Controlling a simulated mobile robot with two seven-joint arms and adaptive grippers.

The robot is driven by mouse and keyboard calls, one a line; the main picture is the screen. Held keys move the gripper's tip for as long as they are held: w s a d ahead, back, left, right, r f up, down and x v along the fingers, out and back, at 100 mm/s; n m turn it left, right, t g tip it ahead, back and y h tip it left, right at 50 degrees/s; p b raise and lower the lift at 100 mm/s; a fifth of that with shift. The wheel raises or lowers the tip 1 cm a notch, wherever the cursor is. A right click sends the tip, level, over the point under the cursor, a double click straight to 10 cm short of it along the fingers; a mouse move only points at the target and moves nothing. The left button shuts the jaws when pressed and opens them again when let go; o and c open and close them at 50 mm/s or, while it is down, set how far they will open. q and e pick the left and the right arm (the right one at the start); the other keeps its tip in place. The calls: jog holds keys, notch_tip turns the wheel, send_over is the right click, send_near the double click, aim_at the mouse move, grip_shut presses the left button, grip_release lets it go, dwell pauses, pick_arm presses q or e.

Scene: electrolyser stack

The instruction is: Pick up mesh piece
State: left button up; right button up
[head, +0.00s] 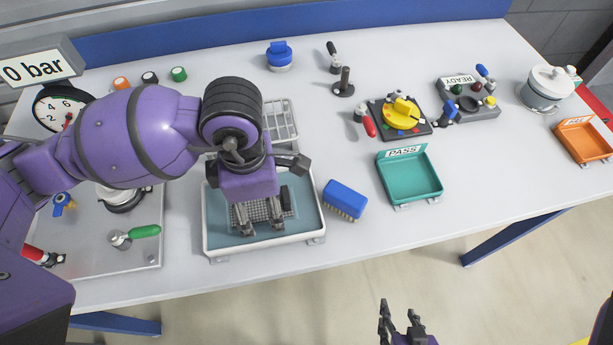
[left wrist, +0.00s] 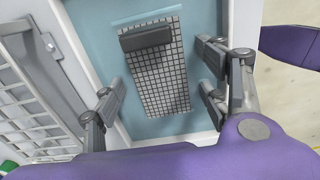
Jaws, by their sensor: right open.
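The mesh piece (head: 262,209) is a grey grid sheet with a dark bar across one end. It lies in the white-rimmed tray (head: 225,242) with a blue-teal floor, and in the left wrist view the mesh piece (left wrist: 160,82) shows almost whole. My left gripper (head: 260,223) is over the tray, pointing down, its fingers spread. My right gripper (head: 399,312) is open and empty at the bottom, in front of the table.
A wire rack (head: 281,120) stands behind the tray, partly hidden by my left arm. A blue brush (head: 344,200) lies just right of the tray. The green PASS tray (head: 409,180) is further right, with an orange tray (head: 583,141) at the far right. Table between them is clear.

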pick_arm(q)
grip_shut()
dwell(0.3)
